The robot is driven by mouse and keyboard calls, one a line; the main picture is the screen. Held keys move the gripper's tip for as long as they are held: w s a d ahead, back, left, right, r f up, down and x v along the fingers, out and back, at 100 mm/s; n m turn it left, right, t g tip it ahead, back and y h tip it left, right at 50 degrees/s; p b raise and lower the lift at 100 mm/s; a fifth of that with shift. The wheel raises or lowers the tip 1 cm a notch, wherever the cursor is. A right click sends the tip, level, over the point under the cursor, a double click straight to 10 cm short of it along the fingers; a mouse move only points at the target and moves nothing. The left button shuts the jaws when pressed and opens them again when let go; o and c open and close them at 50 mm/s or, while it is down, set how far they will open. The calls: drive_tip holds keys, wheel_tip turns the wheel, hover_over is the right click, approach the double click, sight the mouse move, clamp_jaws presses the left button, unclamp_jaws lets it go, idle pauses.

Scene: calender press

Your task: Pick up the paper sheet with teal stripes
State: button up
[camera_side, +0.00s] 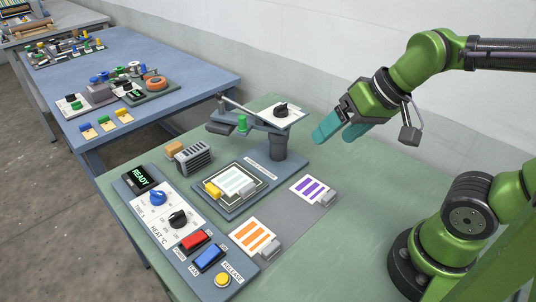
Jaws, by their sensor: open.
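A small white sheet with pale stripes that look teal (238,181) lies on the press bed (228,202). A yellow block sits at its left edge and a grey block at its lower right. My gripper (335,133) has teal fingers and is open and empty. It hangs in the air to the upper right of the sheet, beyond the press post, well apart from it.
A white sheet with purple stripes (312,188) and one with orange stripes (252,237) lie on the green table, each with a grey block. The press post (278,146) with its swing arm stands behind the bed. A control panel (178,218) lines the left. A blue table (140,60) stands beyond.

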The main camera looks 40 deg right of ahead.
drive_tip(key=w+a+f+n+g, duration=0.1)
drive_tip(key=w+a+n+g, duration=0.15)
drive_tip(key=w, duration=0.45)
drive_tip(key=n+g+h, duration=0.1)
drive_tip(key=g+h, duration=0.1)
drive_tip(key=g, duration=0.2)
hover_over(248, 187)
drive_tip(key=f, duration=1.3)
drive_tip(key=shift+w+d+f, duration=0.1)
drive_tip(key=shift+w+f, duration=0.1)
drive_tip(key=shift+f, duration=0.2)
drive_tip(key=shift+s+f, duration=0.15)
drive_tip(key=shift+f, duration=1.15)
drive_tip(key=shift+s+f, duration=0.1)
drive_tip(key=shift+f, duration=1.2)
drive_tip(key=c, duration=1.1)
drive_tip(key=shift+r, duration=0.1)
